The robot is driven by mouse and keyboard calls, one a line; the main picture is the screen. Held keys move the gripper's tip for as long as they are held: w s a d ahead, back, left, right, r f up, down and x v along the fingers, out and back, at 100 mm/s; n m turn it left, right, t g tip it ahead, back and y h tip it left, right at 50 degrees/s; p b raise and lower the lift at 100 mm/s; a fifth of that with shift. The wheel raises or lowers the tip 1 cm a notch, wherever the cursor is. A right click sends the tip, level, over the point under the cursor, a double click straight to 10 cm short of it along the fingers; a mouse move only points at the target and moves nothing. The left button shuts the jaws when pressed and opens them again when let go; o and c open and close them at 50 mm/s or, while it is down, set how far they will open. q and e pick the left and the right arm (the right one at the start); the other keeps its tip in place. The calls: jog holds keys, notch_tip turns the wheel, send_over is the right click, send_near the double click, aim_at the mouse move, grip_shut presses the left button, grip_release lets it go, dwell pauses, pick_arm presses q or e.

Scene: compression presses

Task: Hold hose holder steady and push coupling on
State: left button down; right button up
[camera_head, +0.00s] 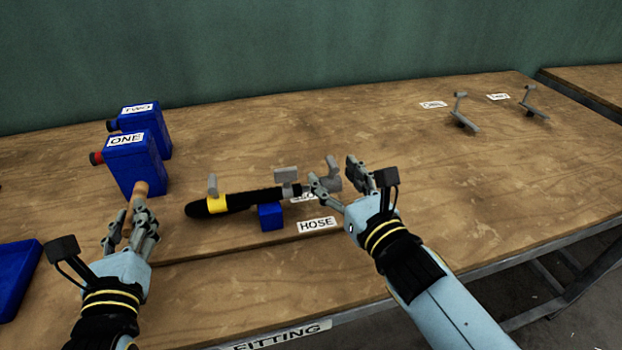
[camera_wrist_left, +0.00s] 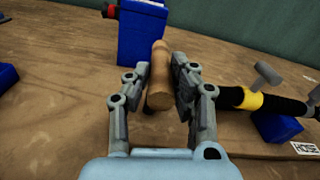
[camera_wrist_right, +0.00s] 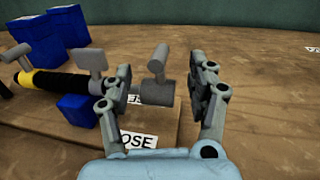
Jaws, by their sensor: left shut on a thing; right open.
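A black hose (camera_head: 240,201) with a yellow band (camera_head: 216,203) lies across a blue holder block (camera_head: 270,217). It also shows in the right wrist view (camera_wrist_right: 70,83). A grey coupling (camera_wrist_right: 157,93) with an upright tab is at the hose's right end. I cannot tell whether it is seated on the hose. My right gripper (camera_head: 335,174) is open, with its fingers on either side of the coupling. My left gripper (camera_head: 134,212) is shut on a wooden rod (camera_wrist_left: 160,75), left of the hose and apart from it.
Blue containers labelled ONE (camera_head: 135,165) and TWO (camera_head: 150,120) stand behind my left gripper. A blue tray (camera_head: 15,275) lies at the left edge. Two grey levered pieces (camera_head: 463,115) (camera_head: 534,103) stand far right. The table's middle right is clear.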

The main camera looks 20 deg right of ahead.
jog(key=shift+w+a, duration=0.15)
jog(key=shift+w, duration=0.75)
